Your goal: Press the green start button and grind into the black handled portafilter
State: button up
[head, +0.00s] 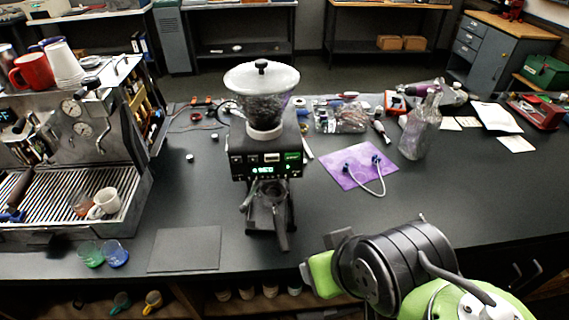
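The coffee grinder (265,130) stands on the dark counter in the middle of the head view, with a clear hopper of dark beans on top. Its front panel has a lit green display (263,170), a green patch (293,157) at upper right and a small green light below that patch. Which of these is the start button is too small to tell. The black handled portafilter (281,238) sits under the panel, its handle pointing toward me. My gripper (322,272), with a green part, is at lower right, in front of the grinder and apart from it. Its fingertips are not clear.
An espresso machine (75,130) stands at left with cups on it. A dark mat (185,249) and green and blue glasses lie front left. A purple mat (358,166) with a hose and a glass bottle (420,128) are to the right.

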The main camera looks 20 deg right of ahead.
grip_shut()
dwell(1.6)
